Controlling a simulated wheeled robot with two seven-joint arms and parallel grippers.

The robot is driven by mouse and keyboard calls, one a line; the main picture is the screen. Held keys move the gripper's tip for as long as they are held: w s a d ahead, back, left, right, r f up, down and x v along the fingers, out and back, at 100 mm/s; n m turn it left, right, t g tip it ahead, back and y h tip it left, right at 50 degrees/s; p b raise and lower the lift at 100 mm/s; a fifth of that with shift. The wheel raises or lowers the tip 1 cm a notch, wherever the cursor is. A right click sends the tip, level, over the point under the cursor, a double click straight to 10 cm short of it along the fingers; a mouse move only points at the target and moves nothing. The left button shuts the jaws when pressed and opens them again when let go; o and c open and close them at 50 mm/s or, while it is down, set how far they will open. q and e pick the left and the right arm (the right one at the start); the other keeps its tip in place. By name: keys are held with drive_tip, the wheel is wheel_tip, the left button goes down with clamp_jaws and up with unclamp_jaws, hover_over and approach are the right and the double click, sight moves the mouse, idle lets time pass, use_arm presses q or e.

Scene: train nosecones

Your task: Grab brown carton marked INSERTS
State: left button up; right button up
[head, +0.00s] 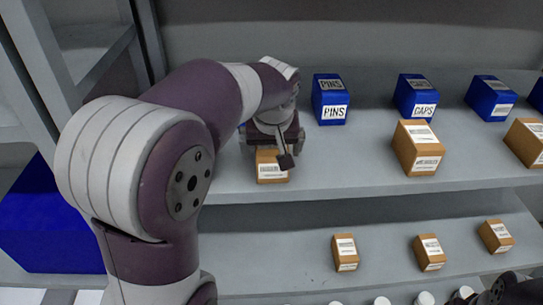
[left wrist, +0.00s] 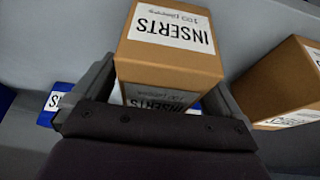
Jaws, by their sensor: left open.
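The brown carton marked INSERTS (left wrist: 170,57) stands large in the left wrist view, with white labels on two faces. In the head view it is the carton (head: 272,170) on the upper shelf, its upper part hidden by my left gripper (head: 274,146). In the left wrist view my left gripper (left wrist: 158,98) is open, with one finger on each side of the carton's near end. I cannot tell whether the fingers touch it.
Other brown cartons stand on the upper shelf (head: 330,180), one (head: 417,148) to the right. Blue boxes marked PINS (head: 330,99) and CAPS (head: 415,97) stand behind. The lower shelf (head: 280,252) holds smaller brown cartons (head: 345,252). A shelf upright (head: 150,45) is at the left.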

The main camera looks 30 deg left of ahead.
use_arm(q)
drive_tip(key=shift+w+a+f, duration=0.25)
drive_tip(key=shift+w+f, duration=0.45)
drive_tip(key=shift+f, duration=0.15)
drive_tip(key=shift+s+r, duration=0.2)
drive_tip(key=shift+s, duration=0.4)
drive_tip(key=shift+w+f, duration=0.35)
drive_tip(key=shift+s, duration=0.1)
drive_tip(key=shift+s, duration=0.1)
drive_tip(key=c, duration=1.2)
